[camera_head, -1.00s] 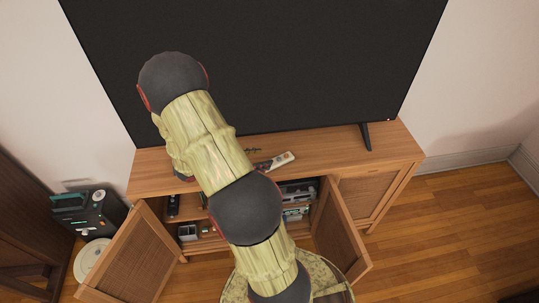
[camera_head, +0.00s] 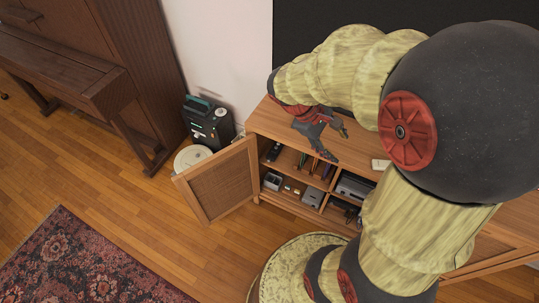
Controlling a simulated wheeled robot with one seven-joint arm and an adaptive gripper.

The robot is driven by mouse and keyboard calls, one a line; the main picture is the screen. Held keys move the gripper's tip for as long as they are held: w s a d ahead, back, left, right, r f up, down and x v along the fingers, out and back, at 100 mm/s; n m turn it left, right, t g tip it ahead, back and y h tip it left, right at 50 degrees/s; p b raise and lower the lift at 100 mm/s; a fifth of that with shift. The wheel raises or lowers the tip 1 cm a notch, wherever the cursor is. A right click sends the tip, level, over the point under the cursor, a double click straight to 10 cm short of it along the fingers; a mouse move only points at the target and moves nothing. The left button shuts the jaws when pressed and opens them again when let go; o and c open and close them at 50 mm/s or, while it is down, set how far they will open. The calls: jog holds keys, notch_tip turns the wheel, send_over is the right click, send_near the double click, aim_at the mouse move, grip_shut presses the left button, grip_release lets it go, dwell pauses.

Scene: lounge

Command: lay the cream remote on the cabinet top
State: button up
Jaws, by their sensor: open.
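The cream remote (camera_head: 380,164) lies on the wooden cabinet top (camera_head: 264,119), near its front edge. My arm hides its right part, so only a pale end shows. My gripper (camera_head: 340,146) is open and empty, above the front part of the cabinet top and to the left of the remote. It is apart from the remote. How high its fingers are above the wood is hard to tell.
The cabinet's left door (camera_head: 218,181) stands open. Small devices, including a grey box (camera_head: 313,196), fill the shelves. A black machine (camera_head: 208,122) and a round pale object (camera_head: 192,158) stand left of it. A patterned rug (camera_head: 70,262) lies on the otherwise clear floor at left.

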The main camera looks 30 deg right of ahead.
jog(key=a+r+m+t+y, duration=0.1)
jog(key=a+r+t+y, duration=0.2)
jog(key=a+r, duration=0.3)
jog(key=s+a+r+m+t+y, duration=0.1)
jog(key=a+r+t, duration=0.4)
jog(key=a, duration=1.1)
jog(key=shift+s+a+r+m+t+y, duration=0.15)
jog(key=shift+a+r+m+t+y, duration=0.2)
jog(key=shift+m+y, duration=0.6)
jog(key=shift+d, duration=0.1)
jog(key=shift+c, duration=0.2)
